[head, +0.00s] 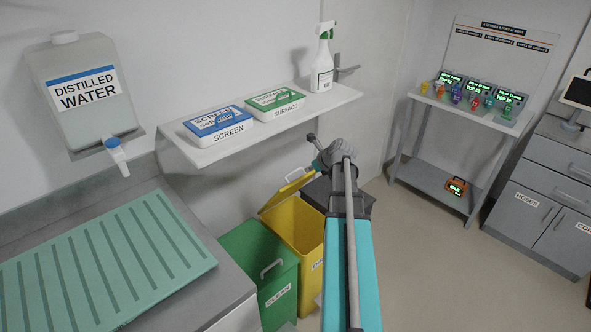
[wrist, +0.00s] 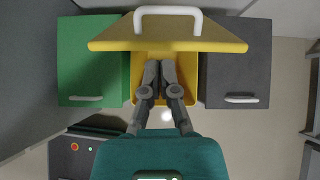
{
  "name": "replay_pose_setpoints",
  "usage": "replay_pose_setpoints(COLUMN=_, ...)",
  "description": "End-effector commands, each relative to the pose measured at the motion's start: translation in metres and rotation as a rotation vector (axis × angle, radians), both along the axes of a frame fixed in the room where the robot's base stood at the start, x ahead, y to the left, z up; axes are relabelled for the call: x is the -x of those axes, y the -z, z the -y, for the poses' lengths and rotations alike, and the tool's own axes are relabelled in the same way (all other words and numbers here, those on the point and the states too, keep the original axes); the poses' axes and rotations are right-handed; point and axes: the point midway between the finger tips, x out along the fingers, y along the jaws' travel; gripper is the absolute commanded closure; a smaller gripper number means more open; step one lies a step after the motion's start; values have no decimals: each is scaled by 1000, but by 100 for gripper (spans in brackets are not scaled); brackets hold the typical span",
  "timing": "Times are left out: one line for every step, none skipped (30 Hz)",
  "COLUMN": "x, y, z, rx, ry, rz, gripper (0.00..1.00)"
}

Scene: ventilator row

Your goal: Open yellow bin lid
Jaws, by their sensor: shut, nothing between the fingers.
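The yellow bin (head: 297,226) stands on the floor below the wall shelf, between a green and a dark bin. Its yellow lid (head: 287,193) is raised and tilted, with a pale handle (head: 295,173) on it. In the wrist view the lid (wrist: 112,40) is seen nearly edge-on, with its white handle (wrist: 168,11) at the top. My gripper (wrist: 160,64) is shut and empty, its fingertips in front of the bin opening just below the lid edge. I cannot tell whether they touch the lid. My arm hides part of the bin in the head view.
The green bin (head: 262,262) labelled CLEAN is left of the yellow one; the dark bin (wrist: 236,60) is right. The shelf (head: 270,118) with two boxes and a spray bottle (head: 322,72) overhangs behind. A counter (head: 226,280) is at left. Open floor lies right.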

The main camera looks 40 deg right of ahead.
Motion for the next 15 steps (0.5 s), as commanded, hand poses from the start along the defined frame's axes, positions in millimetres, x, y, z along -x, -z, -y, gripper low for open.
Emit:
replay_pose_setpoints(x=2, y=-1, z=6, rx=-13, ry=24, rz=5, gripper=100)
replay_pose_setpoints(x=2, y=-1, z=9, rx=-20, ry=33, rz=7, gripper=100)
replay_pose_setpoints(x=3, y=-2, z=11, rx=-26, ry=44, rz=10, gripper=100)
replay_pose_setpoints(x=4, y=-2, z=12, rx=-29, ry=49, rz=10, gripper=100)
replay_pose_setpoints(x=4, y=-2, z=13, rx=-31, ry=52, rz=11, gripper=100)
replay_pose_setpoints(x=5, y=-2, z=13, rx=-32, ry=55, rz=11, gripper=100)
replay_pose_setpoints(x=5, y=-2, z=14, rx=-33, ry=56, rz=11, gripper=100)
replay_pose_setpoints(x=5, y=-2, z=14, rx=-32, ry=57, rz=11, gripper=100)
replay_pose_setpoints(x=5, y=-2, z=14, rx=-31, ry=56, rz=11, gripper=100)
replay_pose_setpoints(x=6, y=-2, z=14, rx=-31, ry=56, rz=11, gripper=100)
replay_pose_setpoints(x=6, y=-2, z=14, rx=-31, ry=56, rz=11, gripper=100)
replay_pose_setpoints(x=6, y=-2, z=14, rx=-31, ry=56, rz=11, gripper=100)
replay_pose_setpoints(x=6, y=-2, z=14, rx=-31, ry=56, rz=10, gripper=100)
replay_pose_setpoints(x=6, y=-2, z=15, rx=-31, ry=56, rz=10, gripper=100)
replay_pose_setpoints(x=6, y=-1, z=15, rx=-31, ry=56, rz=10, gripper=100)
